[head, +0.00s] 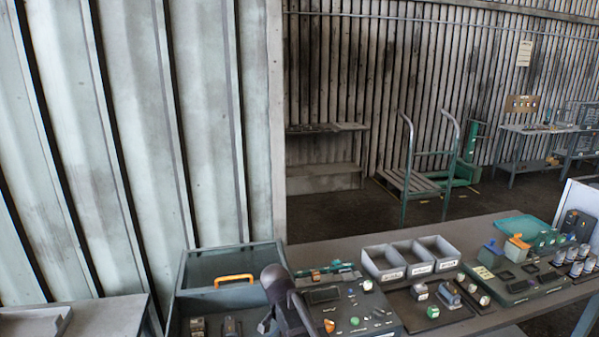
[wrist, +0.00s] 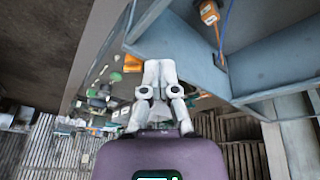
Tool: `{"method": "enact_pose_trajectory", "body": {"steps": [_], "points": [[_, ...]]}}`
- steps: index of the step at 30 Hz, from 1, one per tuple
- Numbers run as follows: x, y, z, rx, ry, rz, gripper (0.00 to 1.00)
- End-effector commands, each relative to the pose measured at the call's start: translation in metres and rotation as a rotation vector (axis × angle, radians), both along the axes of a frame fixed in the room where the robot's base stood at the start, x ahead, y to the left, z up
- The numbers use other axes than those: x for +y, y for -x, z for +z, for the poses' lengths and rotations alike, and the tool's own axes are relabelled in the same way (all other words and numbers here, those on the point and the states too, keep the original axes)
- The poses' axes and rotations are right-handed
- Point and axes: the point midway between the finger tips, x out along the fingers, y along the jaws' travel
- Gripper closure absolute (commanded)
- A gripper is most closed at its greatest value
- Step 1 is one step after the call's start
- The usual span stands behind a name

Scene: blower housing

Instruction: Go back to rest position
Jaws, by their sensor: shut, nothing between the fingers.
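My gripper (wrist: 159,68) shows in the wrist view, with its pale fingers together and nothing between them. It is apart from the bench items behind it in that view. In the head view my dark arm stands at the bottom, in front of the blue-grey open bin (head: 228,262) and the control panel (head: 352,306). I cannot make out the fingertips clearly there.
Three grey trays (head: 411,246) stand together on the workbench (head: 455,234). Several panels and small parts, including a green-capped one (head: 433,311), crowd its right side. An orange handle (head: 234,280) shows at the bin. A cart (head: 415,180) stands on the floor behind.

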Motion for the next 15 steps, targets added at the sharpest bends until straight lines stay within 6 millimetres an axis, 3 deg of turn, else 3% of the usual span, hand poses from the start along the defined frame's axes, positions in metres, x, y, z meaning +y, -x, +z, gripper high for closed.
{"method": "enact_pose_trajectory", "body": {"steps": [1, 6, 15], "points": [[-0.021, 0.011, -0.004, 0.026, -0.004, 0.028, 1.00], [-0.071, 0.035, -0.011, 0.111, -0.027, 0.152, 1.00], [-0.144, 0.088, -0.023, 0.219, -0.099, 0.385, 1.00]]}}
